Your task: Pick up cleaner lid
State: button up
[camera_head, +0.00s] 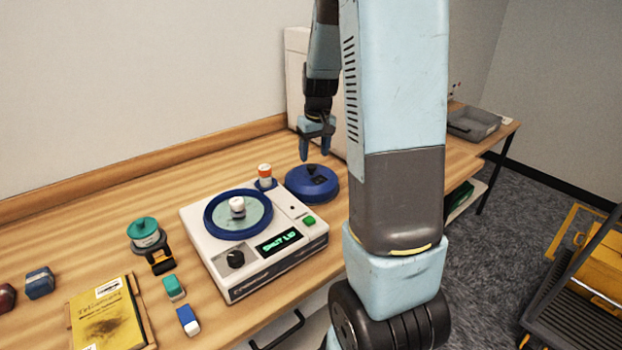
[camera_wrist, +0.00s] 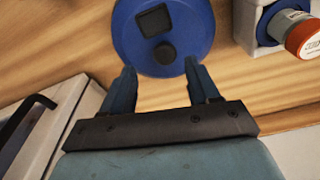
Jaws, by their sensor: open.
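The cleaner lid is most likely the blue round lid (camera_head: 312,186) with a dark knob, lying on the wooden table to the right of the white machine. In the wrist view the blue lid (camera_wrist: 185,42) shows at the top middle, with a dark square part and a round dark knob on it. My gripper (camera_head: 316,152) is open and empty, pointing down above the lid. In the wrist view my gripper's two fingers (camera_wrist: 162,80) are spread apart and the lid's near edge lies just beyond and between their tips. I see no contact.
The white machine (camera_head: 285,260) with a display reading "SHUT LID" stands left of the lid. An orange-capped bottle (camera_head: 264,174) stands close beside the lid, in a holder at the machine's corner. Bare table (camera_head: 100,220) lies to the left. A grey tray (camera_head: 475,124) is at far right.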

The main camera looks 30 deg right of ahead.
aim_at(312, 166)
jog(key=shift+w+a+f, duration=0.1)
jog(key=shift+a+f, duration=0.1)
jog(key=shift+f, duration=1.15)
jog(key=shift+w+a+f, duration=0.1)
jog(key=shift+a+f, duration=0.05)
jog(key=shift+f, duration=1.15)
grip_shut()
